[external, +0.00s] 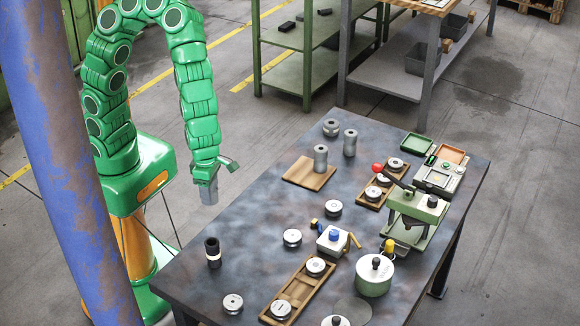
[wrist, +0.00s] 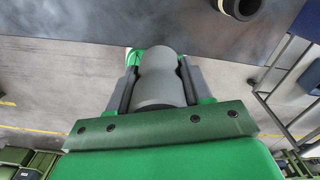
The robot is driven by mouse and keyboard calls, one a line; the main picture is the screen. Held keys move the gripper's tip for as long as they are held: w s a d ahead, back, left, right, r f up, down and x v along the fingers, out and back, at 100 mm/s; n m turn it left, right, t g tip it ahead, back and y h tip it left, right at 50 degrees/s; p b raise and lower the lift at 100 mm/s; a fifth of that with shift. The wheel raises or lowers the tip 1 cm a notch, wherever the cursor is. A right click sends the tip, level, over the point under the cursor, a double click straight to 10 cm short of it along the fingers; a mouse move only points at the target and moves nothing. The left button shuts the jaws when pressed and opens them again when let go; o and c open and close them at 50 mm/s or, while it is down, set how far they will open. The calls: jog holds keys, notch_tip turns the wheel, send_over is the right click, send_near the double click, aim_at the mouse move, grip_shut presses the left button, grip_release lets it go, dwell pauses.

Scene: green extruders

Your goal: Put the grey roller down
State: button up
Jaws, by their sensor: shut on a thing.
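My gripper (external: 206,180) is shut on a grey roller (external: 210,195), which hangs below the jaws. In the wrist view the roller (wrist: 158,85) is a smooth grey cylinder with a narrowed waist, held between the two fingers. In the external view the gripper and roller are left of the dark table (external: 255,226), apart from its top. Two similar grey cylinders stand on the table, one on a wooden board (external: 300,178) and another (external: 350,143) beside it. A shorter grey piece (external: 331,127) stands near the far corner.
A black cylinder (external: 213,252) stands near the table's left edge. Bare tabletop lies between the board and the black cylinder. A blue post stands at left.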

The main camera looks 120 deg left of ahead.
jog(key=s+a+r+n, duration=0.15)
jog(key=a+n, duration=0.25)
jog(key=a, duration=1)
jog(key=s+a+n, duration=0.2)
jog(key=a+n, duration=0.2)
jog(key=a, duration=1.1)
send_over(299, 175)
jog(key=f, duration=0.6)
jog(key=s+f, duration=0.1)
jog(key=f, duration=0.2)
jog(key=shift+d, duration=0.2)
jog(key=shift+w+a+f, duration=0.3)
jog(key=shift+w+f, duration=0.2)
jog(key=shift+f, duration=1.65)
jog(key=o, duration=1.2)
jog(key=shift+f, duration=0.15)
